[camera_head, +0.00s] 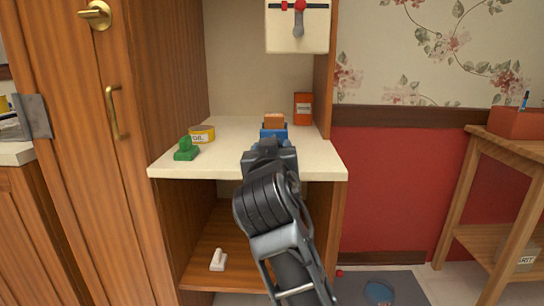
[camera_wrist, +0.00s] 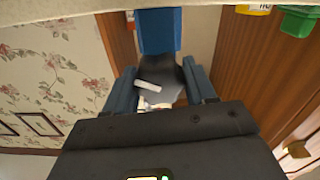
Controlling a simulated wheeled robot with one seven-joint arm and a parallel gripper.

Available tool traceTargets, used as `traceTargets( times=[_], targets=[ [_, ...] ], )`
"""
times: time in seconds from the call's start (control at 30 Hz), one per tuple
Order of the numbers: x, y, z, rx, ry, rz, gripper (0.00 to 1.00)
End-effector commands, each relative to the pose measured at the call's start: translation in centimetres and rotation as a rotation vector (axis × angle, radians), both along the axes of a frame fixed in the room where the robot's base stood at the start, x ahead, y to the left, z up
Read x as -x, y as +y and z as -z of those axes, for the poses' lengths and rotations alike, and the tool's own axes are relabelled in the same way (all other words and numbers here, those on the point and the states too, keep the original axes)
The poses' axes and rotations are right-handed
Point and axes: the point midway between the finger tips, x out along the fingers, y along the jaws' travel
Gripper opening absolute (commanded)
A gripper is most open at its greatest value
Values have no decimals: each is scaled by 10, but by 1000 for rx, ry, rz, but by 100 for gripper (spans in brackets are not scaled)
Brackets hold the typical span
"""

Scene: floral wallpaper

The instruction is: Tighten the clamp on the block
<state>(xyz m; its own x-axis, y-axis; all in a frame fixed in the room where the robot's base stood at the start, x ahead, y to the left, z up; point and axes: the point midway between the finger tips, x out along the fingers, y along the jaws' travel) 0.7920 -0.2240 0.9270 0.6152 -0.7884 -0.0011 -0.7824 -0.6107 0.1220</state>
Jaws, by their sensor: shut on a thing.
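The blue clamp (camera_head: 273,132) stands on the pale counter, with the orange-brown block (camera_head: 274,119) showing at its top behind it. My gripper (camera_head: 268,150) reaches in from the front and covers the clamp's near side. In the wrist view the clamp's blue body (camera_wrist: 160,30) is at top centre. Below it a dark knob (camera_wrist: 165,72) with a pale bar lies between the two blue fingers of my gripper (camera_wrist: 160,78). My gripper is shut on this knob. The block cannot be clearly seen in the wrist view, and the clamp's jaw contact is hidden.
The counter (camera_head: 225,165) also holds a green object (camera_head: 186,150), a yellow tin (camera_head: 202,134) and an orange-red box (camera_head: 303,108). A panel with a lever (camera_head: 298,25) hangs above. Cabinet walls flank the counter. A wooden stand (camera_head: 510,150) is at right.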

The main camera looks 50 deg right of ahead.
Motion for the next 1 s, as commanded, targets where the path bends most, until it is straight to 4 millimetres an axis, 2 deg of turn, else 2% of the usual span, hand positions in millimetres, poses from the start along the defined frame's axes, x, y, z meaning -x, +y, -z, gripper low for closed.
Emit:
traceTargets(
  times=[0.53,0.57,0.8,1.0],
  targets=[
    [-1,1,-2,-13,-22,-3,25],
    [-1,1,-2,-13,-22,-3,57],
    [0,0,-1,-13,-20,-1,79],
    [0,0,-1,-13,-19,0,79]
  ],
)
